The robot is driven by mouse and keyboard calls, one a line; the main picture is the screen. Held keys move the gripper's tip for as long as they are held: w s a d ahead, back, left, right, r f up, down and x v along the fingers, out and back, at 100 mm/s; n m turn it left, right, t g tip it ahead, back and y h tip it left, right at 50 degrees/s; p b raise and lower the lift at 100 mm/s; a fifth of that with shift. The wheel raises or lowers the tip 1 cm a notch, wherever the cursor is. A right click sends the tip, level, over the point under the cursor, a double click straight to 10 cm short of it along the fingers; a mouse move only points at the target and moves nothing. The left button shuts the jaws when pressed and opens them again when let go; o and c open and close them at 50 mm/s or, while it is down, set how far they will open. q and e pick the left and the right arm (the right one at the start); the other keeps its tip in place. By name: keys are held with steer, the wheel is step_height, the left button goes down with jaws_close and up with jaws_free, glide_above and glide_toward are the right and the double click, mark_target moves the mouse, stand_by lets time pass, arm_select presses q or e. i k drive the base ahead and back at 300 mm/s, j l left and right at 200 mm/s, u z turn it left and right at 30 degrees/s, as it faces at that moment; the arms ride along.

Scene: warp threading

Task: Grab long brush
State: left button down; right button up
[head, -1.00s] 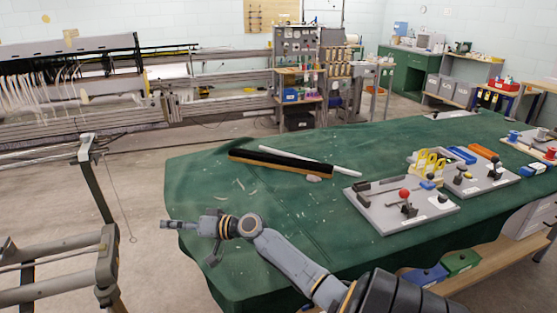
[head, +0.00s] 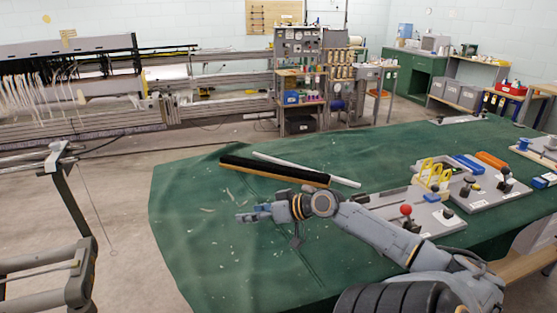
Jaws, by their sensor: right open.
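The long brush (head: 272,171) lies on the green cloth of the table (head: 200,240). It has black bristles and a light wooden edge along its front. My right gripper (head: 243,214) is open and empty, in front of the brush and apart from it, pointing left in the picture. My left gripper is not in view.
A white rod (head: 305,169) lies just behind the brush. A grey board with a red-knobbed lever (head: 406,211) and a yellow rack (head: 432,172) stand to the right. The table's left part is clear apart from small scraps. A loom frame (head: 70,190) stands left.

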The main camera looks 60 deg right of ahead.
mark_target(312, 179)
steer(key=i+l, duration=0.1)
steer(key=l, duration=1.7)
